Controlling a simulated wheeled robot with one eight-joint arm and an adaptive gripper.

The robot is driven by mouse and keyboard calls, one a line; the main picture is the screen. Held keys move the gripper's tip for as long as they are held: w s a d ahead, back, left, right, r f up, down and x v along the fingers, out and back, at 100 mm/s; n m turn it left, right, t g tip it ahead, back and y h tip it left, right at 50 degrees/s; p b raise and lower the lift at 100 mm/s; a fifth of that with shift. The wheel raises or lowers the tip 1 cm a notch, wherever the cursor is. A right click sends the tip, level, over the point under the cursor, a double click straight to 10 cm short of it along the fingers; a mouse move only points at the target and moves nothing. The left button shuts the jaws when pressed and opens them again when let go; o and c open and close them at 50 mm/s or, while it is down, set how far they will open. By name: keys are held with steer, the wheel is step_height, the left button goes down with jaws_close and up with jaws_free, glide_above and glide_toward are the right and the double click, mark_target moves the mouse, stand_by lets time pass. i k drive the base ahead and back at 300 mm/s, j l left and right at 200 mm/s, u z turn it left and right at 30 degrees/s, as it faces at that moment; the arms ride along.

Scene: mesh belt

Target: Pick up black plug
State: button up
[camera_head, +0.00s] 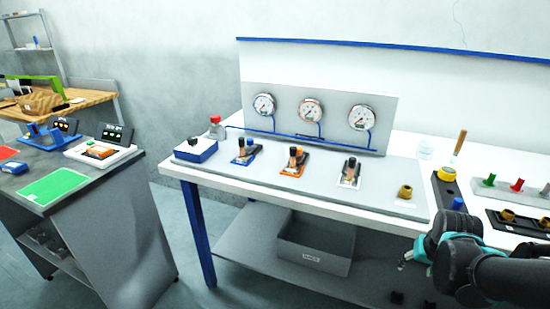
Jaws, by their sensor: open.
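My gripper (405,262), teal and dark grey, is at the lower right, beyond the front edge of the white table. It is open and nothing shows between its fingers. No single thing is clearly the black plug. Dark-topped pieces also stand on the blue-marked base (246,155), the orange-marked base (293,168) and the black and white base (348,180) on the table. My arm hides part of the right side.
A gauge panel (385,110) stands along the back of the table. A tray (495,198) with green and red plugs is at right. A grey bin (312,258) sits on the lower shelf.

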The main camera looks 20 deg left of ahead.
mark_target(293, 150)
steer(key=u, duration=0.95)
steer(key=j+z, duration=0.1)
steer(key=j, duration=0.15)
steer(key=k, duration=0.05)
